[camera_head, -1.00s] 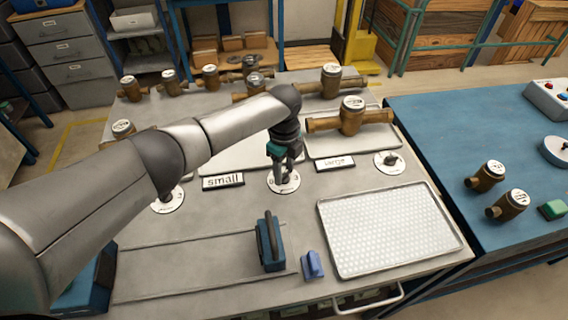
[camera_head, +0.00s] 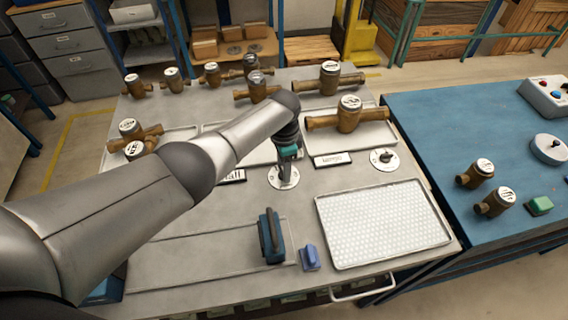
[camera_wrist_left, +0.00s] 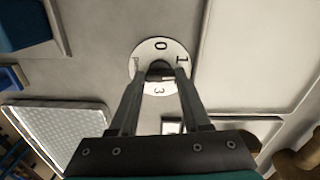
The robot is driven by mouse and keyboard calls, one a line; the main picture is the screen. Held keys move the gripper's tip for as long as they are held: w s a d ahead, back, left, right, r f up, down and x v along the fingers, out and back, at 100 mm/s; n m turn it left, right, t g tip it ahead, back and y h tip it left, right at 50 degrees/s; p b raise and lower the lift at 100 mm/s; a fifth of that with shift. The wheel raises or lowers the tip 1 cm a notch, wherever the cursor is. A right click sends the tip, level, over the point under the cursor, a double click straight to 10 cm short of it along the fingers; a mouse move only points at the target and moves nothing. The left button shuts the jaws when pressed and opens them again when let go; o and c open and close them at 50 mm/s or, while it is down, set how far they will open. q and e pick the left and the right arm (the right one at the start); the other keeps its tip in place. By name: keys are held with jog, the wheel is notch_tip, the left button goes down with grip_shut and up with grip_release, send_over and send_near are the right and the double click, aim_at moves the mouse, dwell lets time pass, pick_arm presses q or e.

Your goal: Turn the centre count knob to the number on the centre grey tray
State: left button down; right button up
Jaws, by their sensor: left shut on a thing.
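My left gripper (camera_head: 285,172) is shut on the centre count knob (camera_wrist_left: 158,73), pointing down at its round white dial (camera_head: 284,183). In the left wrist view the dial (camera_wrist_left: 146,50) shows 0 at the top, 1 at the right and 3 at the bottom. Its left marking is small and partly hidden, and the knob's pointer is hard to make out between the fingers. The centre grey tray (camera_head: 262,155) lies behind the dial, largely covered by my left arm. I cannot read a number on it. My right gripper is not in view.
Another knob dial (camera_head: 384,160) is at the right. Brass meters (camera_head: 348,118) stand along the back. A blue table (camera_head: 430,130) adjoins at the right.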

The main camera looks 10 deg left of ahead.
pick_arm(q)
jog(key=n+p, duration=0.1)
jog(key=n, duration=0.2)
jog(key=shift+r+n, duration=0.1)
jog(key=shift+n, duration=0.3)
jog(key=n+p, duration=0.1)
jog(key=n, duration=0.3)
jog(key=shift+n, duration=0.3)
jog(key=n, duration=0.4)
jog(key=shift+n+p, duration=0.35)
jog(key=shift+n, duration=1.65)
jog(key=shift+c, duration=1.8)
grip_release()
